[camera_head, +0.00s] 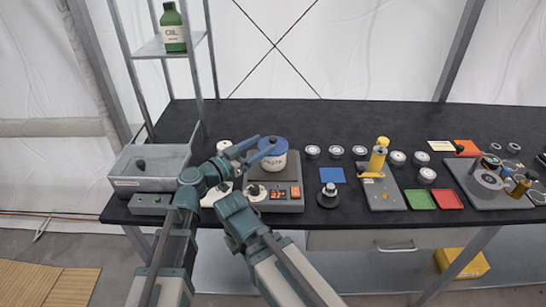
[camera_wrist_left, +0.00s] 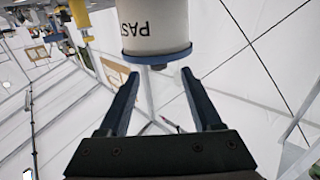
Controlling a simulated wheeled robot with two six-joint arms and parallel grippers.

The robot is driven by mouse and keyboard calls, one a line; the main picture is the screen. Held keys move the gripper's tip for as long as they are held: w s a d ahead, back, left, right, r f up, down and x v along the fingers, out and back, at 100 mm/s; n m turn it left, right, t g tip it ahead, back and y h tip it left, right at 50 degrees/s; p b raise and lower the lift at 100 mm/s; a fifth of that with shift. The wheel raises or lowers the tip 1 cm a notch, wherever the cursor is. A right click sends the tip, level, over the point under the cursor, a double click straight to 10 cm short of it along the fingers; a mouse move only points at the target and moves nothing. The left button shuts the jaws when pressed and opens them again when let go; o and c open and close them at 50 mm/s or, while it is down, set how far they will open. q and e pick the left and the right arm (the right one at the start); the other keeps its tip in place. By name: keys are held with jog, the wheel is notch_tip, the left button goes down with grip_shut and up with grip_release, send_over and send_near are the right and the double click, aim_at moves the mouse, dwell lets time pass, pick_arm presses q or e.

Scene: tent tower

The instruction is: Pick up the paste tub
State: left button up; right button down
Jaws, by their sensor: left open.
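The paste tub (camera_head: 272,162) is a white tub with a blue lid, upright on a grey scale-like device (camera_head: 290,170) left of the table's middle. My left gripper (camera_head: 246,147) is at its left side, near the lid, with open jaws. In the left wrist view the tub (camera_wrist_left: 155,28) appears upside down, its blue lid and dark knob towards me. The open fingers (camera_wrist_left: 160,76) point at it, and the tub lies around or just beyond their tips; I cannot tell whether they touch it. My right gripper does not show.
A grey bin (camera_head: 150,165) stands at the left end of the black table (camera_head: 340,112). A shelf above holds a green oil bottle (camera_head: 173,30). Right of the tub are several small round pots, a blue pad (camera_head: 333,175) and a yellow-topped device (camera_head: 379,160). The table's back is clear.

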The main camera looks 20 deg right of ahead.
aim_at(270, 142)
pick_arm(q)
jog(key=shift+d, duration=0.1)
jog(key=x, duration=0.5)
jog(key=shift+f, duration=0.25)
grip_shut()
dwell(1.1)
